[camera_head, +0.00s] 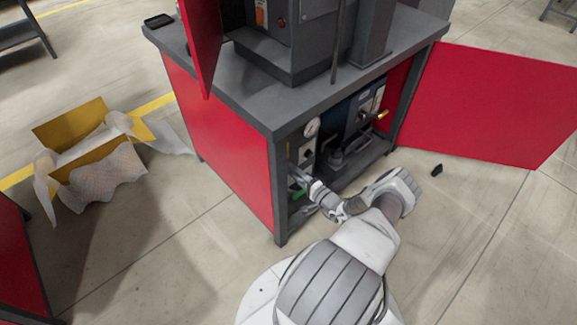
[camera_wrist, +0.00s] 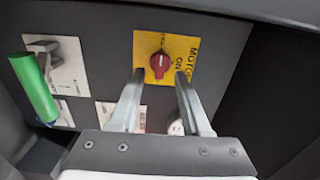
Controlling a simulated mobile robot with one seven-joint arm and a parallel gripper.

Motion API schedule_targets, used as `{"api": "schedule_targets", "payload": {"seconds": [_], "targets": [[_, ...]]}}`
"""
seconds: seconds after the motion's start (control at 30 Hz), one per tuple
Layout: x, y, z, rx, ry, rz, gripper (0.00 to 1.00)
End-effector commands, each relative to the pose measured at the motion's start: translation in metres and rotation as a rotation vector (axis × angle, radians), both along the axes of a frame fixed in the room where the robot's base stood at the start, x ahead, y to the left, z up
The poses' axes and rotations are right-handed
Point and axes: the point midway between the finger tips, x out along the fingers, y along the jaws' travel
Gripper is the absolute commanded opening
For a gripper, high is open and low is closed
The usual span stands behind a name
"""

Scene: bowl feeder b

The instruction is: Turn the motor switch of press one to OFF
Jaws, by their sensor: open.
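The motor switch (camera_wrist: 159,63) is a red rotary knob on a yellow plate (camera_wrist: 183,42) in the wrist view. The plate carries the words MOTOR and ON, turned sideways in the picture. A pale mark shows on the knob; I cannot tell which setting it points to. My gripper (camera_wrist: 160,76) is open, its two fingertips to the left and right of the knob's lower part in the picture. I cannot tell whether they touch it. In the head view my gripper (camera_head: 305,181) reaches into the cabinet's open lower bay, and the switch cannot be made out there.
A green handle (camera_wrist: 35,88) on a white plate is left of the switch. The grey panel (camera_wrist: 104,50) has other labels. A gauge (camera_head: 312,127), the red cabinet side (camera_head: 225,150) and an open red door (camera_head: 490,105) surround the bay. A small black object (camera_head: 437,170) lies on the floor.

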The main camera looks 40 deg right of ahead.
Motion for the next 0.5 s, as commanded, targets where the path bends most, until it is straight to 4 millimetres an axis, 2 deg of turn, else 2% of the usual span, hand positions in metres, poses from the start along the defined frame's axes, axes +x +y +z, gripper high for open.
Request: {"api": "schedule_targets", "payload": {"seconds": [0.03,0.3,0.5], "targets": [[-0.014,-0.002,0.003,0.002,0.001,-0.005,0.47],[-0.081,-0.007,0.002,0.001,0.001,-0.004,0.47],[-0.117,-0.010,0.001,0.000,0.000,-0.004,0.47]]}}
